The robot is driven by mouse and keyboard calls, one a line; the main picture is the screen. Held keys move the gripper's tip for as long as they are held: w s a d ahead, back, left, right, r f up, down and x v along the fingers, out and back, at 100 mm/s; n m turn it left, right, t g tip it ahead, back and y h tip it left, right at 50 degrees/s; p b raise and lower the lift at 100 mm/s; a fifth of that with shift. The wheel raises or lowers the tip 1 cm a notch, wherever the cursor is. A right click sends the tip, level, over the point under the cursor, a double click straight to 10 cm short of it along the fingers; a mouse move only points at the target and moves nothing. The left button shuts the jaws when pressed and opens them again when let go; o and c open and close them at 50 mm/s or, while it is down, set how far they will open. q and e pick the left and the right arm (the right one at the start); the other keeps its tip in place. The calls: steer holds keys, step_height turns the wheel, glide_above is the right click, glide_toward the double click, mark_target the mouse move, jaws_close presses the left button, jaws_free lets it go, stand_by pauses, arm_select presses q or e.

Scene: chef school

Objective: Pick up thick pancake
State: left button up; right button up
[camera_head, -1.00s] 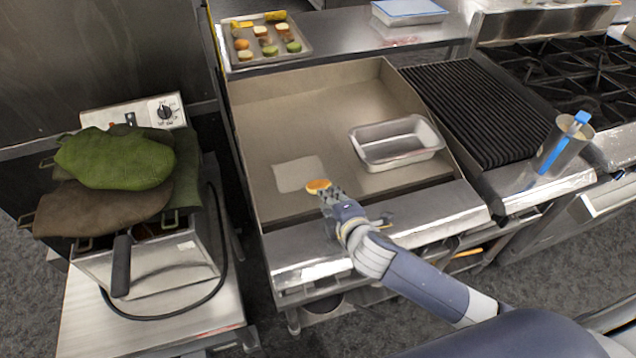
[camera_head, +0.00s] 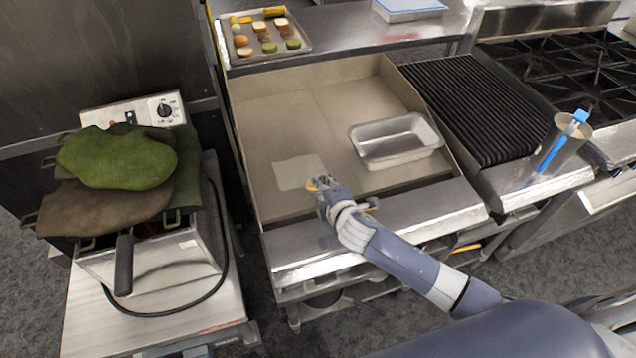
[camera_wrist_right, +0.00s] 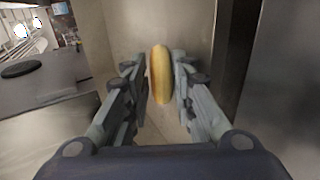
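The thick pancake (camera_wrist_right: 160,75) is small, round and golden-brown. In the right wrist view it stands edge-on between the two fingers of my right gripper (camera_wrist_right: 161,82), with a finger pad close against each face. In the head view the pancake (camera_head: 312,184) is partly hidden by the fingers of my right gripper (camera_head: 322,187), over the front of the griddle (camera_head: 310,110). My right gripper looks shut on it. A pale square sheet (camera_head: 297,172) lies on the griddle just behind. My left gripper is not in view.
A metal pan (camera_head: 396,140) sits on the griddle to the right. A tray (camera_head: 246,59) of several small food pieces is on the back shelf. A ribbed grill (camera_head: 475,108) is at right, and a fryer (camera_head: 160,255) with oven mitts at left. The griddle's left side is clear.

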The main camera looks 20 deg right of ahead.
jaws_close()
steer(key=shift+r, duration=0.1)
steer(key=shift+r, duration=0.5)
step_height(320, 180, up, 3)
steer(key=shift+f+b, duration=0.2)
steer(key=shift+b, duration=0.2)
steer(key=s+a+b, duration=0.1)
steer(key=s, duration=0.3)
steer(key=s+a+b, duration=0.1)
steer(key=s, duration=0.4)
steer(key=s+a+r+b, duration=0.1)
steer(key=s, duration=0.4)
steer(key=shift+s+a, duration=0.2)
steer(key=shift+s, duration=0.05)
steer(key=shift+s+a+r, duration=0.1)
steer(key=shift+s, duration=0.45)
